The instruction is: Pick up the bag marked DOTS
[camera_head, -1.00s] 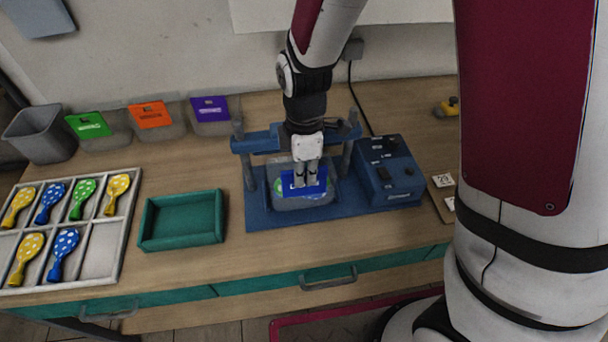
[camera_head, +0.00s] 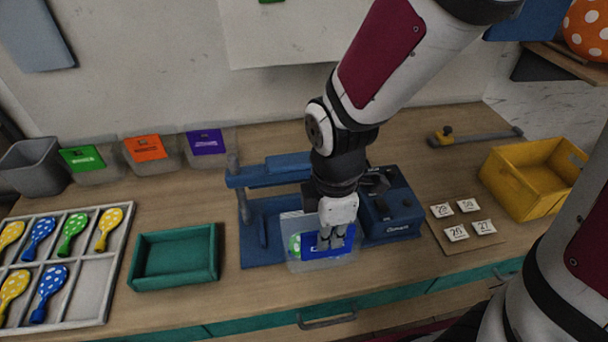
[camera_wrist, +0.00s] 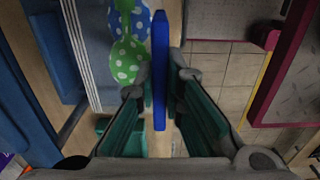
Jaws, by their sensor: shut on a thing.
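My gripper (camera_head: 337,244) is shut on the blue header of a clear bag (camera_head: 293,264), in front of the blue press. The header's printing is too small to read, so I cannot confirm the word DOTS. White-dotted green contents show through the bag's left side. In the wrist view, the blue header (camera_wrist: 160,75) stands edge-on between the fingers of my gripper (camera_wrist: 160,95), with dotted green and blue balloons (camera_wrist: 127,55) beside it. The bag overlaps the press base's front edge in the head view.
The blue press (camera_head: 268,177) stands behind the bag. A green tray (camera_head: 146,281) and a divided tray of dotted balloons (camera_head: 97,290) lie left. Bins with green, orange and purple cards (camera_head: 205,142) line the back. A yellow bin (camera_head: 507,187) and number tiles (camera_head: 456,233) are right.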

